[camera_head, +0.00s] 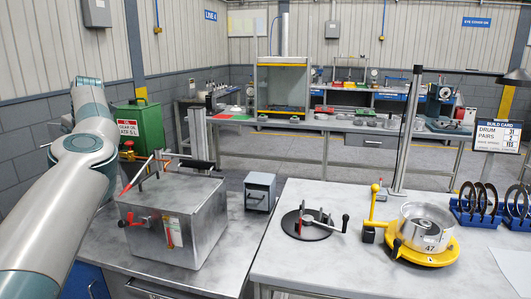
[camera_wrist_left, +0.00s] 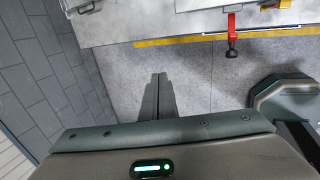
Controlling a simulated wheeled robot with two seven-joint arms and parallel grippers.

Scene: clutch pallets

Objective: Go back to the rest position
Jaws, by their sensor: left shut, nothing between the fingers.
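My left arm runs up the left side of the head view and bends at the top. Its gripper is not clearly visible there. In the left wrist view my left gripper (camera_wrist_left: 164,78) shows as two dark fingers side by side, shut and empty. They are over bare grey floor, apart from the table edge at the top of the picture. My right arm and gripper are in neither view.
A metal tank (camera_head: 178,222) with levers stands on the left table, near a green can (camera_head: 139,128). A small grey box (camera_head: 260,191), black fixture (camera_head: 314,223) and yellow drum fixture (camera_head: 425,250) stand further right. A red handle (camera_wrist_left: 232,35) is ahead of the fingers.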

